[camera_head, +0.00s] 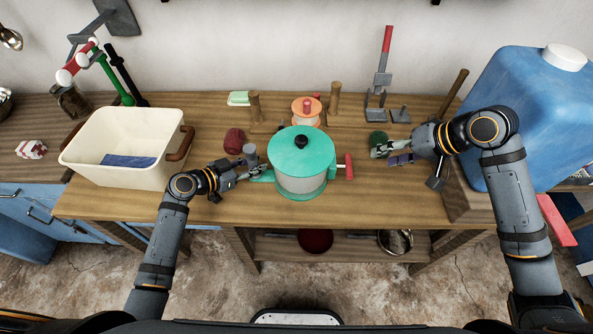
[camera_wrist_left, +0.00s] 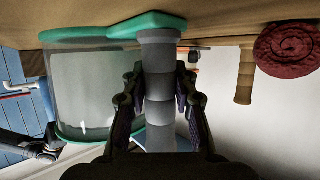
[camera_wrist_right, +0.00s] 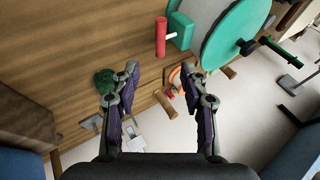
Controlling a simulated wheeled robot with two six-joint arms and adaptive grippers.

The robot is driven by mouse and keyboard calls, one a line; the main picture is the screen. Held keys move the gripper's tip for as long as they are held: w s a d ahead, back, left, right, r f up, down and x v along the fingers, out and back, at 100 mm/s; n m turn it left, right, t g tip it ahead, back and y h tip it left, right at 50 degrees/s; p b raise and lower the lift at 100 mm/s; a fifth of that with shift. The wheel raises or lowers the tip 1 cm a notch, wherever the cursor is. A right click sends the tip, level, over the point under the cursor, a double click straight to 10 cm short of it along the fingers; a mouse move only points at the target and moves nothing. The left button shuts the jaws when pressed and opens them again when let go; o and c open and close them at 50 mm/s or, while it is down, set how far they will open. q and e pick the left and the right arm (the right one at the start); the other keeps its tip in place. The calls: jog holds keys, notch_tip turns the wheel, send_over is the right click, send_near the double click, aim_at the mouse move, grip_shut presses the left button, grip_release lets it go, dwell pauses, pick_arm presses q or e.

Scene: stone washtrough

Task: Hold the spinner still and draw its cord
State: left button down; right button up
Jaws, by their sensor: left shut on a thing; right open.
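The spinner (camera_head: 300,183) stands on the wooden table, with a clear bowl, a teal lid (camera_head: 315,150) and a black knob on top. A red cord handle (camera_head: 348,167) sits close against its right side; the handle also shows in the right wrist view (camera_wrist_right: 161,37). A grey post (camera_wrist_left: 160,95) rises from the teal base at the spinner's left. My left gripper (camera_head: 258,172) is shut around this post. My right gripper (camera_head: 381,153) is open and empty, to the right of the red handle and apart from it.
A cream basin (camera_head: 115,170) stands at the left, and a big blue container (camera_head: 530,110) at the right. Behind the spinner are an orange-rimmed reel (camera_head: 306,110), wooden pegs and a green ball (camera_head: 377,138) close to my right gripper. The table front right of the spinner is clear.

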aim_at(351, 166)
jog(key=x, duration=1.2)
jog(key=shift+w, duration=0.1)
jog(key=shift+c, duration=0.3)
grip_shut()
